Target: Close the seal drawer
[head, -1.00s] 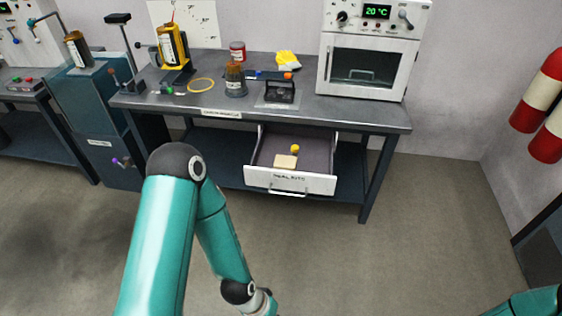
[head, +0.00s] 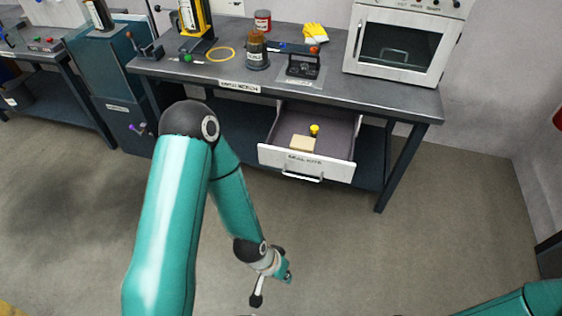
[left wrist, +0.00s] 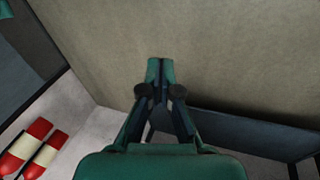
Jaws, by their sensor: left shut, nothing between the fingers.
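The seal drawer (head: 335,171) hangs under the workbench in the head view, pulled out toward me. Its front is white with a label and a bar handle (head: 302,177). Inside lie a tan block (head: 302,143) and a small yellow item (head: 314,130). My left gripper (head: 256,300) is low in the head view, in front of and below the drawer, apart from it. In the left wrist view its fingers (left wrist: 160,66) are together with nothing between them. My right gripper is out of view; only a teal part of that arm shows at the lower right.
A bench leg (head: 398,168) stands right of the drawer. Open floor lies in front. Red-and-white cylinders (left wrist: 30,150) show in the left wrist view.

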